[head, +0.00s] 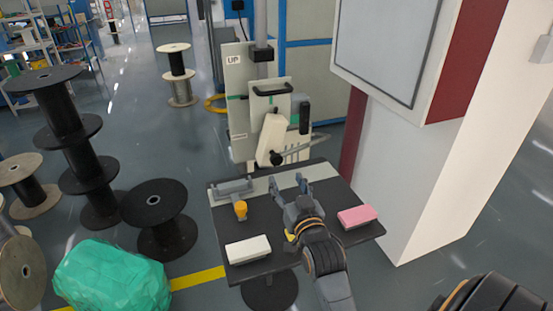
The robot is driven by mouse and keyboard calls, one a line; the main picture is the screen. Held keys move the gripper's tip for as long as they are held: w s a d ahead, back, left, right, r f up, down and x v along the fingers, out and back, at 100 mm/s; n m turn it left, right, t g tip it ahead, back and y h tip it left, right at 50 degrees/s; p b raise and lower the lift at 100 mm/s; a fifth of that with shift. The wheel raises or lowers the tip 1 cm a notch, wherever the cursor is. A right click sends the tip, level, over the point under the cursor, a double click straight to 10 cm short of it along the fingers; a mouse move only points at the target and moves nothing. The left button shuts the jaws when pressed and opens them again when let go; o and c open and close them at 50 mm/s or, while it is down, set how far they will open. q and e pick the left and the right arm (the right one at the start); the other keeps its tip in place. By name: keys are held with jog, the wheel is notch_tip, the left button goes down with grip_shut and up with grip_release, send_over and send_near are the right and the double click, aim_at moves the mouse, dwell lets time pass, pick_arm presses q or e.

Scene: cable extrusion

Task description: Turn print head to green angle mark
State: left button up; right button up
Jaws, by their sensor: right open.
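The cream print head (270,138) sits tilted on the front of the pale upright machine (237,75) at the back centre. A grey lever arm (305,146) reaches right from it. A black handle (272,91) is above it. Small green marks show on the machine panels; I cannot tell which one is the angle mark. My right gripper (290,186) is open and empty over the black table, its fingers pointing at the machine. It is in front of and below the print head, apart from it. My left gripper is out of view.
The black table (290,262) carries a white block (248,250), a pink block (357,216), an orange-topped part (240,209) and a grey bracket (232,187). A white pillar (420,190) and screen (390,45) stand right. Black spools (160,215) and a green bag (110,278) stand left.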

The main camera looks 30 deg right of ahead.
aim_at(277, 162)
jog(key=x, duration=0.4)
jog(key=shift+w+d, duration=0.1)
jog(key=shift+w, duration=0.15)
jog(key=p+x, duration=0.1)
jog(key=x, duration=0.3)
jog(key=shift+w+f, duration=0.1)
jog(key=shift+w, duration=0.25)
jog(key=shift+w+d, duration=0.15)
jog(key=shift+w, duration=0.15)
jog(key=shift+c, duration=0.6)
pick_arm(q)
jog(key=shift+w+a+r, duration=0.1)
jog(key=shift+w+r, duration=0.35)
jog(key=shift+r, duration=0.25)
pick_arm(e)
grip_shut()
